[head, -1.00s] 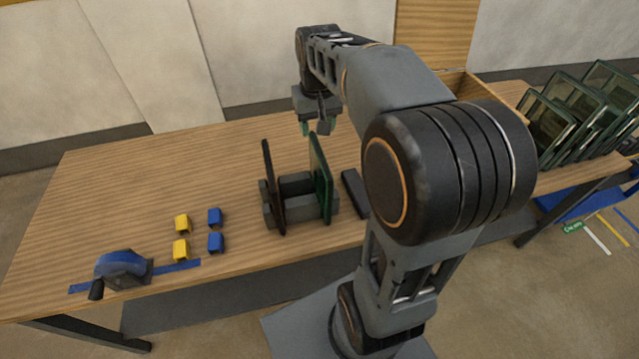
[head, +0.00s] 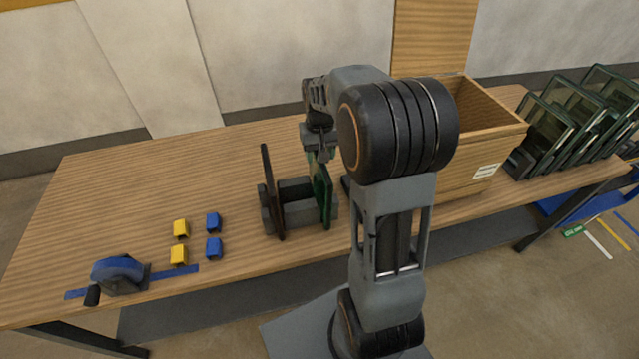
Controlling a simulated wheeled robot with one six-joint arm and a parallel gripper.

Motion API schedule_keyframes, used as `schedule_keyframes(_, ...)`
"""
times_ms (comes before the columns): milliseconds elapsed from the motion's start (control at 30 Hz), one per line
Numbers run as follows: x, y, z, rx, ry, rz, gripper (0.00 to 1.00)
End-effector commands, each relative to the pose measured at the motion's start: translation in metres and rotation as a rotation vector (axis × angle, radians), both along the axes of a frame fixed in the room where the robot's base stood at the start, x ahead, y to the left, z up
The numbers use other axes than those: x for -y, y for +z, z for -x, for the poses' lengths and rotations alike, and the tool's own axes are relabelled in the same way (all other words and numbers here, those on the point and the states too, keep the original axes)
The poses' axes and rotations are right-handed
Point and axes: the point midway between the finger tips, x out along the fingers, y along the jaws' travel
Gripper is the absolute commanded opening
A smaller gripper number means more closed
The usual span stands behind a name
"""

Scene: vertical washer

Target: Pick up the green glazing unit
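The green glazing unit (head: 321,192) stands upright in the right side of a dark grey rack (head: 298,212) on the wooden table. A dark brown panel (head: 271,190) stands upright in the left side of the same rack. My gripper (head: 318,155) is at the top edge of the green unit, pointing down. The fingers are small and partly hidden by the unit and my arm, so I cannot tell whether they are apart or closed on it.
A wooden crate (head: 455,182) stands right of my arm. Several framed glass panes (head: 570,120) lean at the far right. Yellow blocks (head: 180,229), blue blocks (head: 213,222) and a blue tool (head: 119,272) lie left of the rack. The table's back left (head: 150,170) is clear.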

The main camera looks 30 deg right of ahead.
Motion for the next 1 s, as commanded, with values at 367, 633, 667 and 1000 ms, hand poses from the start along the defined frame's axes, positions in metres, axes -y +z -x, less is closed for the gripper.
schedule_keyframes(367, -0.002, -0.042, 0.001, -0.002, 0.0, 0.0, 0.51)
schedule_keyframes(633, -0.002, -0.045, 0.001, -0.001, 0.0, 0.0, 0.51)
schedule_keyframes(667, -0.002, -0.045, 0.001, -0.001, 0.0, 0.0, 0.49)
schedule_keyframes(1000, -0.002, -0.045, 0.001, -0.001, 0.0, 0.0, 0.17)
